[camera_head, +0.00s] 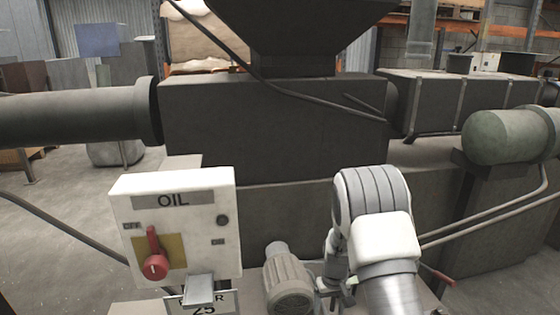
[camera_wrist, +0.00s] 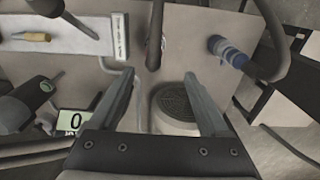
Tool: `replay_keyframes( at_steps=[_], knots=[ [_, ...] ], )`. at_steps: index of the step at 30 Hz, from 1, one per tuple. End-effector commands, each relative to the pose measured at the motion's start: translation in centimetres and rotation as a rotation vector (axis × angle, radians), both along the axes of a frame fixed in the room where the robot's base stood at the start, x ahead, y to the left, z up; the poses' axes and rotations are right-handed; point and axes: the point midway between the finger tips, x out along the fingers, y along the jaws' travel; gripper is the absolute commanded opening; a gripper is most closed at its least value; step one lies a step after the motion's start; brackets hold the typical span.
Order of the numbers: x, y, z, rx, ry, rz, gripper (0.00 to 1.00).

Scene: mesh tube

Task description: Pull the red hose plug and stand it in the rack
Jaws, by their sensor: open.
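I cannot make out a red hose plug for certain in either view. A small red piece (camera_head: 443,278) shows at the right of my arm in the head view, too small to identify. In the wrist view a dark hose end (camera_wrist: 155,45) hangs above the fingertips, and a blue-collared fitting (camera_wrist: 230,54) sits at the upper right with a hose beside it. My gripper (camera_wrist: 162,82) is open and empty, its two fingers apart over a round grilled motor cover (camera_wrist: 176,104). No rack can be told for certain.
A white OIL box (camera_head: 178,220) with a red rotary switch (camera_head: 155,264) stands at the left. The motor (camera_head: 287,280) is beside my arm.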

Motion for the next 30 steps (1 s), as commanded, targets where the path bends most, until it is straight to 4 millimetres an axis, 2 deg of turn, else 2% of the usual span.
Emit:
replay_keyframes(
  at_steps=[1,6,23,30],
  knots=[
    [-0.1,-0.1,-1.7,-0.004,0.009,0.004,0.8],
    [0.0,-0.2,-4.2,-0.01,0.021,0.011,0.8],
    [-0.1,-0.2,-4.9,-0.012,0.024,0.014,0.8],
    [-0.1,-0.2,-6.9,-0.012,0.026,0.015,0.8]
  ],
)
